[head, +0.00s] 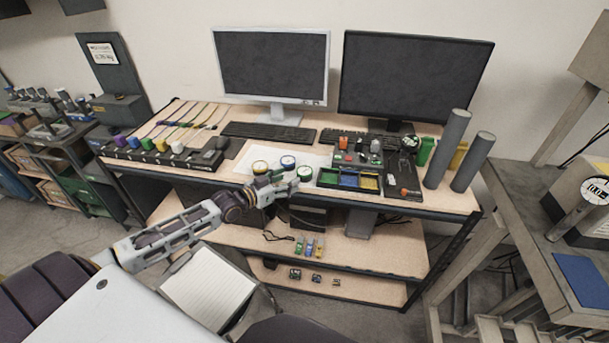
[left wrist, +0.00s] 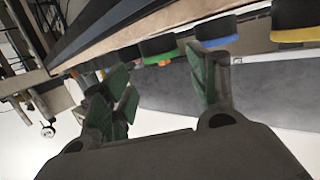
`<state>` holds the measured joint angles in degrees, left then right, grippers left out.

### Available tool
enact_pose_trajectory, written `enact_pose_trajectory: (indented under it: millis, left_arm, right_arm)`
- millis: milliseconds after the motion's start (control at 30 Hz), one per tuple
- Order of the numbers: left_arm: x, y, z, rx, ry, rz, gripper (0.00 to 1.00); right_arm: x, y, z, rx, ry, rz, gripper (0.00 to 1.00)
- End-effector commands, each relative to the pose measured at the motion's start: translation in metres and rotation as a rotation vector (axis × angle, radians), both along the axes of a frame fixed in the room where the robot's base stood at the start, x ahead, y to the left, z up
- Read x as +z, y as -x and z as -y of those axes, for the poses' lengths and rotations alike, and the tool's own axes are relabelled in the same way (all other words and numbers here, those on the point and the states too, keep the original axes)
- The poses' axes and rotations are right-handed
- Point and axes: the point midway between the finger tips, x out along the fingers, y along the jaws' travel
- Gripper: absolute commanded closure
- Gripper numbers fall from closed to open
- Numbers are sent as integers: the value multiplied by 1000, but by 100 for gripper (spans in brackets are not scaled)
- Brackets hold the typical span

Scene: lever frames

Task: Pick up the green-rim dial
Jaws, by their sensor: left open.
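The green-rim dial (head: 305,173) sits near the front edge of the desk, on the right of a group of three dials. The blue-rim dial (head: 288,162) is just behind and left of it, and the yellow-rim dial (head: 259,167) is farther left. My left gripper (head: 286,182) is open and empty at the desk's front edge, just left of the green-rim dial. In the left wrist view, the green-rim dial (left wrist: 158,49) shows beyond the gap between my open fingers (left wrist: 160,82). The blue-rim dial (left wrist: 215,30) and yellow-rim dial (left wrist: 297,20) are to its right. My right gripper is not seen.
A sectioned tray (head: 347,181) stands close right of the green-rim dial. A keyboard (head: 268,132) and two monitors stand behind. Two grey cylinders (head: 447,150) stand at the right end. A lower shelf (head: 349,254) lies under the desk.

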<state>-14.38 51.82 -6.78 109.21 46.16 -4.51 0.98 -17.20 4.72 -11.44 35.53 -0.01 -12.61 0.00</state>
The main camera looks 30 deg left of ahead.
Motion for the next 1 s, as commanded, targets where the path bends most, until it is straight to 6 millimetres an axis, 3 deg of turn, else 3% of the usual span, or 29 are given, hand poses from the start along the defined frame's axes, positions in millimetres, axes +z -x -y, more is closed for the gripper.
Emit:
enact_pose_trajectory:
  millis: [600, 1000]
  left_arm:
    - [-6, -31, 10, 1, 0, 1, 41]
    - [-8, -38, 14, -1, -1, -1, 41]
  right_arm:
    - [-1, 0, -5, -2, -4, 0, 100]
    - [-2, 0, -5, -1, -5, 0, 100]
